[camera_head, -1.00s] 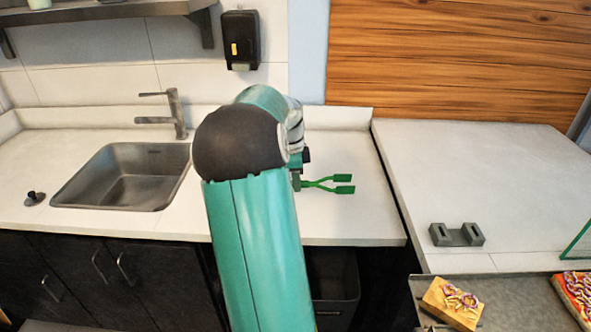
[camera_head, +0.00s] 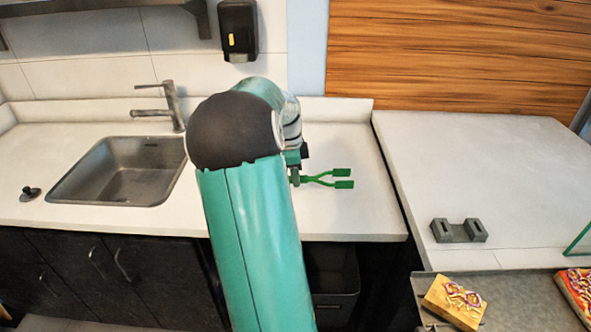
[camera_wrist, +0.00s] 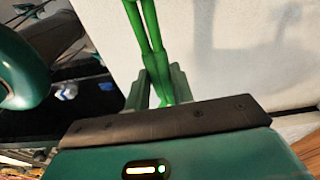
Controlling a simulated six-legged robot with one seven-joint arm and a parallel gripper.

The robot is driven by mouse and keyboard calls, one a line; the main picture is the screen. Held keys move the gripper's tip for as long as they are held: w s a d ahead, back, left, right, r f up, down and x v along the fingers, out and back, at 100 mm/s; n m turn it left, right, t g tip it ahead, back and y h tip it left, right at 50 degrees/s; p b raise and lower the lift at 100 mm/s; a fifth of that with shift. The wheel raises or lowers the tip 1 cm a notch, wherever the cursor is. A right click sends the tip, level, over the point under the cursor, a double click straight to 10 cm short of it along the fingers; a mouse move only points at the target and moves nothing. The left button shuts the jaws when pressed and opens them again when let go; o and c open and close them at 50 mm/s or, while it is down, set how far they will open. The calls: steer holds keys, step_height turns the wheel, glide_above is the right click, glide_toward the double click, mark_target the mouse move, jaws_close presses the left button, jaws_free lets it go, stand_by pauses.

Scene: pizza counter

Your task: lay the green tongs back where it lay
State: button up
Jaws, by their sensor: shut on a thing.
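The green tongs (camera_head: 328,178) show in the head view to the right of my arm, their two flat ends pointing right over the white counter by the sink. My gripper (camera_head: 296,177) is mostly hidden behind my arm there. In the wrist view my gripper (camera_wrist: 160,90) is shut on the hinge end of the tongs (camera_wrist: 148,38), whose two arms run up and out of the picture. I cannot tell whether the tongs touch the counter.
A grey slotted holder (camera_head: 459,231) stands on the right counter (camera_head: 480,170), which is otherwise largely clear. A steel sink (camera_head: 150,190) with a tap is at the left. A dark gap separates the counters.

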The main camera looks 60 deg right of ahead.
glide_above(297, 205)
steer(key=shift+w+d+f, duration=0.1)
steer(key=shift+w+f, duration=0.1)
steer(key=shift+f, duration=0.85)
steer(key=shift+w+d+f, duration=0.1)
steer(key=shift+w+f, duration=0.05)
steer(key=shift+f, duration=0.85)
steer(key=o, duration=0.7)
steer(key=shift+o, duration=0.2)
steer(key=shift+f, duration=0.1)
steer(key=shift+s+a+f+m, duration=0.1)
steer(key=shift+a+f+m, duration=0.1)
steer(key=shift+f, duration=0.6)
steer(key=shift+a+f+m, duration=0.1)
steer(key=shift+f+m, duration=0.1)
steer(key=shift+f, duration=0.6)
steer(key=shift+f, duration=0.3)
steer(key=o, duration=0.6)
